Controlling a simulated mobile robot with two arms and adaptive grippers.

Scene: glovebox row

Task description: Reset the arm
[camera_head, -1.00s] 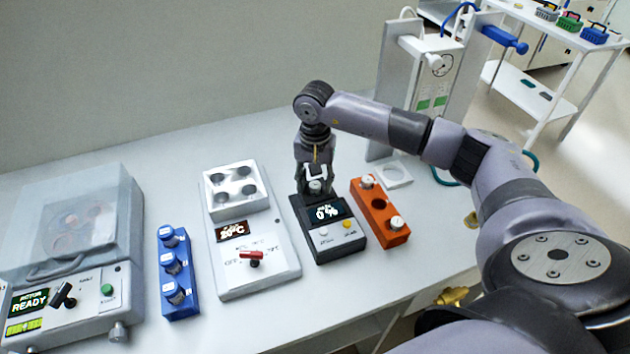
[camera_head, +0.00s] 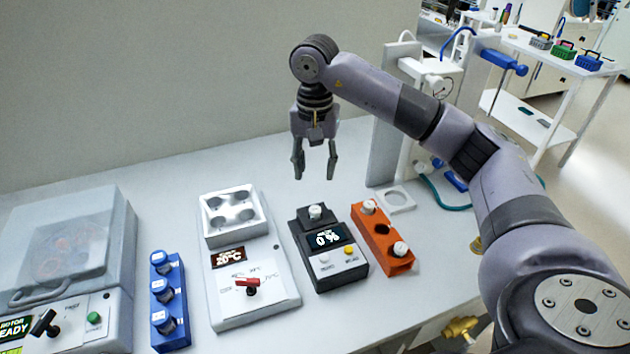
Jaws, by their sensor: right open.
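My right gripper (camera_head: 314,172) hangs fingers down above the back of the bench. Its two fingers are apart with nothing between them. Below it stands a black device (camera_head: 332,262) with a lit display and a small white-capped vial (camera_head: 316,212) on its top. The gripper is clear of both. My right arm reaches in from the right edge, its elbow raised. My left gripper is not in the picture.
An orange rack (camera_head: 378,235) with two white-capped vials stands right of the black device. A white heater block (camera_head: 236,222), a blue rack (camera_head: 170,300) and a lidded centrifuge (camera_head: 72,240) stand to the left. A white-and-grey stand (camera_head: 386,150) rises behind the orange rack.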

